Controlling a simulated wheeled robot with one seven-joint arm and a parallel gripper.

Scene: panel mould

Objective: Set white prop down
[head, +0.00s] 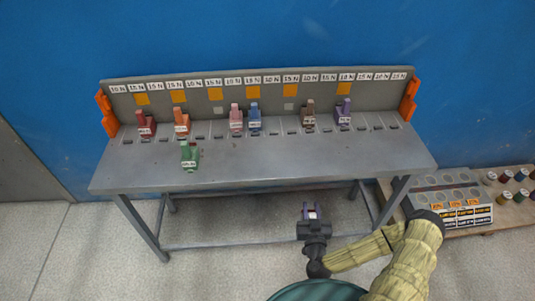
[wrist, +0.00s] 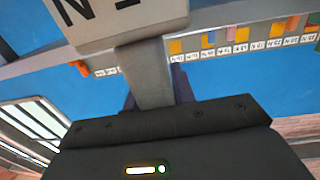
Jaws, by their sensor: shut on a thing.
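My gripper (head: 312,211) is shut on the white prop, in front of the table's front edge and below its top in the head view. The white prop (wrist: 147,75) fills the upper part of the wrist view, with a pale block marked with an N above a grey-white stem between my fingers. In the head view it is only a small pale patch between the fingers. The grey table (head: 260,174) has a row of slots along its back, under a board (head: 195,97) with white labels and orange squares.
Red (head: 146,124), orange (head: 181,122), pink (head: 236,118), blue (head: 254,118), brown (head: 308,115) and purple (head: 345,112) props stand along the slot row. A green prop (head: 189,155) stands nearer the front. The front right tabletop is clear. A low board with spools (head: 506,177) lies at right.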

